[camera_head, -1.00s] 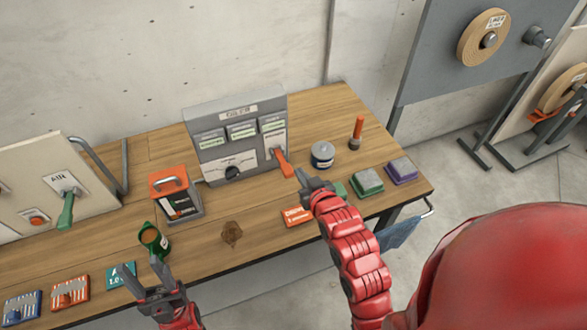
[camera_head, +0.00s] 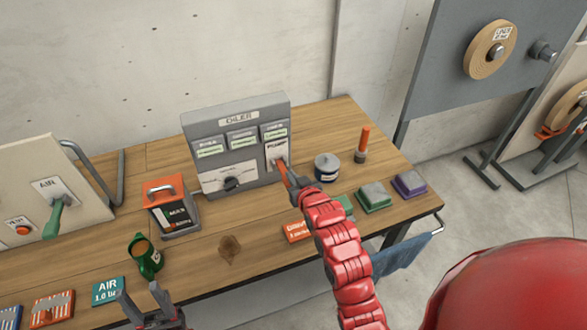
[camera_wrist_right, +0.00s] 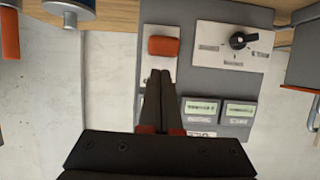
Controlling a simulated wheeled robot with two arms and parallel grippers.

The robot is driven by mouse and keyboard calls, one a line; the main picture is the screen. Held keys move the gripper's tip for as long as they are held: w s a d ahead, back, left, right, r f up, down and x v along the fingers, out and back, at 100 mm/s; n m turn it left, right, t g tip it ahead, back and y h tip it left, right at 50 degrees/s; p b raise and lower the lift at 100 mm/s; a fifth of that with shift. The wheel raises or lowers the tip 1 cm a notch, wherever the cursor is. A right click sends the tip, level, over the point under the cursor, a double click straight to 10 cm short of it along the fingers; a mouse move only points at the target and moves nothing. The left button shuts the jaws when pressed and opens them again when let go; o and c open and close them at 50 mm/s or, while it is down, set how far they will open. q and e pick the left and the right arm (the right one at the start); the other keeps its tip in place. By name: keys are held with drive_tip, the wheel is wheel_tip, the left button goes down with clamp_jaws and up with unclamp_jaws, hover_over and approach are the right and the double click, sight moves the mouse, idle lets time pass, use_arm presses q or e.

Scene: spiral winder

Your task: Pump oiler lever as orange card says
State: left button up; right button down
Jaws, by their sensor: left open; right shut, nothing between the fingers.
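The grey oiler box (camera_head: 213,181) stands at the back of the wooden bench, with label windows, a black knob and an orange pump lever (camera_head: 282,170) on its right side. The lever also shows end-on in the right wrist view (camera_wrist_right: 164,46). My right gripper (camera_head: 291,180) is shut and empty, with its fingertips at the lever; the wrist view shows them right by its orange end, contact unclear. The orange card (camera_head: 296,231) lies on the bench, partly hidden by my right arm, its text unreadable. My left gripper (camera_head: 143,293) is open and empty at the front edge.
A round grey-lidded tin (camera_head: 327,168), an orange-handled tool (camera_head: 362,145), and green (camera_head: 374,197) and purple (camera_head: 409,184) blocks stand to the right.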

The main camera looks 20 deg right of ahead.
drive_tip(key=shift+f, duration=0.5)
